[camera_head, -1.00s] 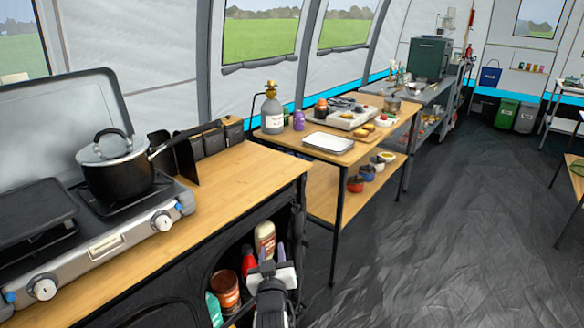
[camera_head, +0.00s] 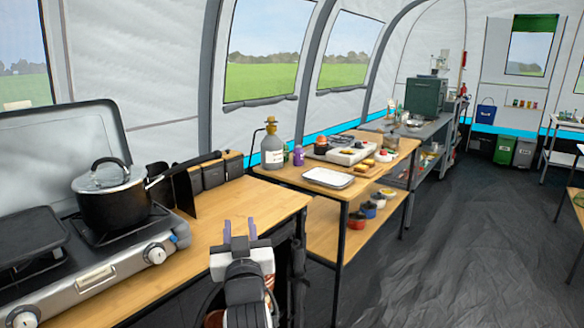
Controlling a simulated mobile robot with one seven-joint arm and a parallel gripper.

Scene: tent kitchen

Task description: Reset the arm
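My gripper (camera_head: 240,230) shows at the lower middle of the head view, on the end of my arm. Its two purple-grey fingers point up and away, with a gap between them and nothing held. It appears in front of the wooden counter (camera_head: 271,208), near its front right edge. My arm hides part of the open cupboard below the counter.
A black pot (camera_head: 110,207) with a lid sits on the camping stove (camera_head: 95,285) at left. A second table (camera_head: 270,173) holds a grey bottle (camera_head: 272,150), a white tray (camera_head: 327,178) and food. The dark floor (camera_head: 450,255) at right is clear.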

